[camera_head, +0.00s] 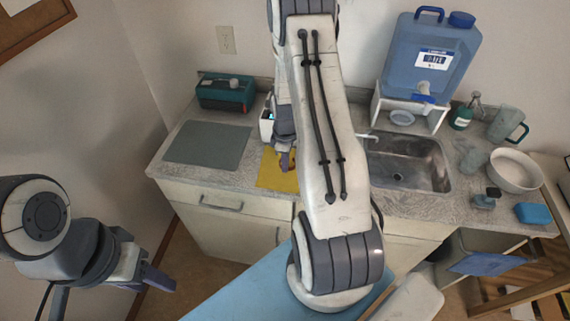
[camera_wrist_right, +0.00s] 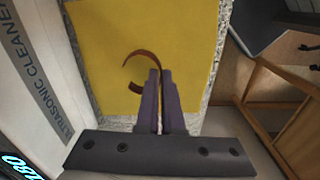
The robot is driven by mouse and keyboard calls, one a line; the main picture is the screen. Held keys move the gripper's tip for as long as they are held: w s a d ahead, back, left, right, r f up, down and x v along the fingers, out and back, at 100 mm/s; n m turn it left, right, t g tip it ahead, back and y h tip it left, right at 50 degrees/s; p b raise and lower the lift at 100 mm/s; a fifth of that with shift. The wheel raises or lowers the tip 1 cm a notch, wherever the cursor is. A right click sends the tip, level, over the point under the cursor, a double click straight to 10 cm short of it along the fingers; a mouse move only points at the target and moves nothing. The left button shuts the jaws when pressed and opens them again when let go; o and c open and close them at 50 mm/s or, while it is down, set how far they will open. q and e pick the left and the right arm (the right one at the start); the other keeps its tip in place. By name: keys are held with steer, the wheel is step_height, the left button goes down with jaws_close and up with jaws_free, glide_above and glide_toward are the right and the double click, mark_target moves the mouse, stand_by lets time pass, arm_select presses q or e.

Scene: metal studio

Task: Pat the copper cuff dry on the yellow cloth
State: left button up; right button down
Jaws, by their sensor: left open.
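The yellow cloth (camera_head: 270,177) lies on the counter left of the sink, partly hidden by my right arm; it fills the middle of the right wrist view (camera_wrist_right: 190,30). The copper cuff (camera_wrist_right: 135,58) is a thin brown open C over the cloth. My right gripper (camera_wrist_right: 160,75) has its fingers close together on the cuff's right side. I cannot tell whether the cuff touches the cloth. In the head view this gripper (camera_head: 284,160) is over the cloth. My left gripper (camera_head: 113,302) is open and empty at lower left, away from the counter.
The white ultrasonic cleaner (camera_wrist_right: 45,70) stands close left of the cloth in the wrist view. A grey mat (camera_head: 208,145) and green box (camera_head: 226,92) are at the counter's left. The sink (camera_head: 410,165), blue water jug (camera_head: 432,55) and white bowl (camera_head: 515,172) are to the right.

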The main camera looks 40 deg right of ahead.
steer(key=shift+d+r, duration=0.15)
steer(key=shift+r, duration=0.45)
steer(key=shift+f, duration=0.25)
steer(key=shift+f+b, duration=0.65)
steer(key=shift+f, duration=0.35)
steer(key=shift+r, duration=0.1)
stand_by(0.7)
steer(key=shift+s+d+r+p, duration=0.1)
steer(key=shift+d+r+p, duration=0.05)
steer(key=shift+r+p, duration=0.4)
steer(key=shift+s+d+r+p, duration=0.1)
steer(key=shift+r+p, duration=0.3)
steer(key=shift+r, duration=0.2)
steer(key=shift+f, duration=0.25)
